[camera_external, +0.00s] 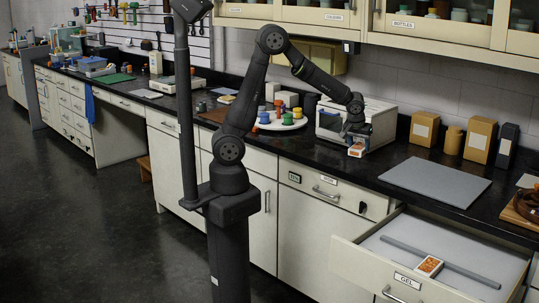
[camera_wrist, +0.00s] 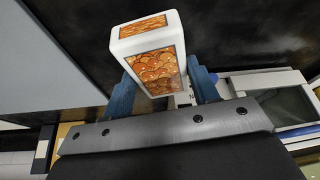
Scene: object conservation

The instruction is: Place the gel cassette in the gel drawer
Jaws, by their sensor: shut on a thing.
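My gripper (camera_external: 357,138) is shut on the gel cassette (camera_external: 356,151), a small white block with an orange patterned face. It is held above the black counter in front of a white machine. In the wrist view the cassette (camera_wrist: 150,52) sits between the two blue fingers (camera_wrist: 163,87). The gel drawer (camera_external: 407,281), labelled GEL, is pulled open at the lower right. It has a pale floor and a long grey bar (camera_external: 440,262) across it. A second white and orange cassette (camera_external: 429,265) lies inside, at the front side of the bar.
A grey mat (camera_external: 435,181) lies flat on the counter above the drawer. Boxes (camera_external: 480,138) stand along the back wall. A white round tray (camera_external: 281,124) of coloured pieces and the white machine (camera_external: 368,118) flank my arm. Cabinets (camera_external: 445,32) hang above.

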